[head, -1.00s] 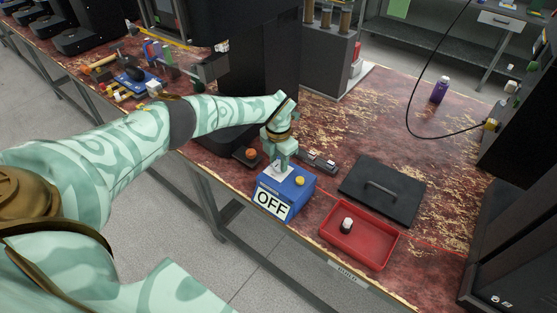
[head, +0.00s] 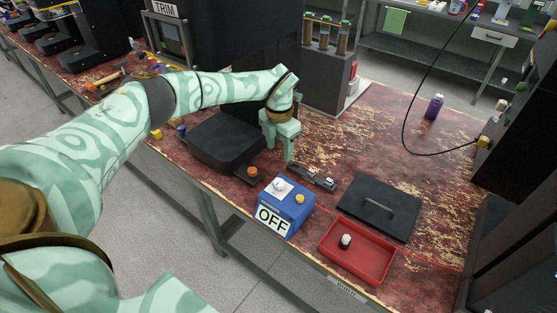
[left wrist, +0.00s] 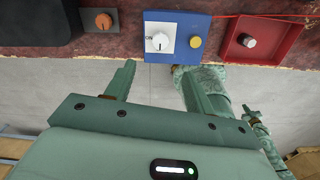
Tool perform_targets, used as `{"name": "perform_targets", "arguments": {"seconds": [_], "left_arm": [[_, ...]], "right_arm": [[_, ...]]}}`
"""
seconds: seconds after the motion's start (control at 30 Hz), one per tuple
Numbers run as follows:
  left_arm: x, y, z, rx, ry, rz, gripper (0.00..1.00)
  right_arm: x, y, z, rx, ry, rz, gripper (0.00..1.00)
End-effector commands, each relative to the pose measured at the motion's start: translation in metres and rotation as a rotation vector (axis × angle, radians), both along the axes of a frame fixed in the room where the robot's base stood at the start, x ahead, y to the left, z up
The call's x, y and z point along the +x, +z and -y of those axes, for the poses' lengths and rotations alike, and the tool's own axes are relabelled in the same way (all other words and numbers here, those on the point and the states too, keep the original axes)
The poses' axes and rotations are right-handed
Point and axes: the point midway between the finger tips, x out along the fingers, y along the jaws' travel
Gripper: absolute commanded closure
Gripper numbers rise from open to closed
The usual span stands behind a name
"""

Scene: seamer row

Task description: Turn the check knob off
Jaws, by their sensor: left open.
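The check knob (head: 280,185) is a white knob on a white plate on top of a blue box (head: 296,207). The box front carries a large OFF label (head: 272,219), and a yellow button (head: 300,198) is beside the knob. In the left wrist view the knob (left wrist: 160,41) has a small ON mark at its left; which way it points is hard to tell.
An orange knob on a dark base (head: 252,172) sits left of the blue box. A red tray (head: 345,265) holding a white-topped black piece (head: 345,241) is to the right. A black lid with a handle (head: 379,206) and a dark switch strip (head: 315,178) lie behind.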

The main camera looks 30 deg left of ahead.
Motion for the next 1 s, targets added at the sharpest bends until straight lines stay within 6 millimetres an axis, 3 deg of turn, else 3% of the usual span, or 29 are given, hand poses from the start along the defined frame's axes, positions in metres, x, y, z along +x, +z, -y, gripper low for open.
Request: {"name": "perform_targets", "arguments": {"seconds": [0.03, 0.2, 0.8, 0.87, 0.93, 1.0], "left_arm": [[0.0, 0.01, 0.0, 0.0, 0.0, 0.002, 0.46], [0.0, 0.025, 0.0, 0.0, -0.001, 0.0, 0.46], [0.0, 0.025, 0.003, -0.006, -0.005, -0.001, 0.46], [-0.001, 0.02, 0.013, -0.03, -0.024, 0.005, 0.46], [-0.004, 0.008, 0.039, -0.096, -0.068, 0.018, 0.46], [-0.011, -0.007, 0.082, -0.208, -0.13, 0.044, 0.46]], "right_arm": [[0.001, 0.003, 0.0, -0.001, 0.0, 0.001, 1.0], [0.001, 0.004, 0.0, 0.0, 0.0, 0.002, 1.0], [0.001, 0.004, 0.0, 0.0, 0.0, 0.002, 1.0], [0.001, 0.004, 0.0, 0.0, 0.0, 0.002, 1.0], [0.001, 0.004, 0.0, 0.0, 0.0, 0.002, 1.0], [0.001, 0.004, 0.0, 0.0, 0.0, 0.002, 1.0]]}}
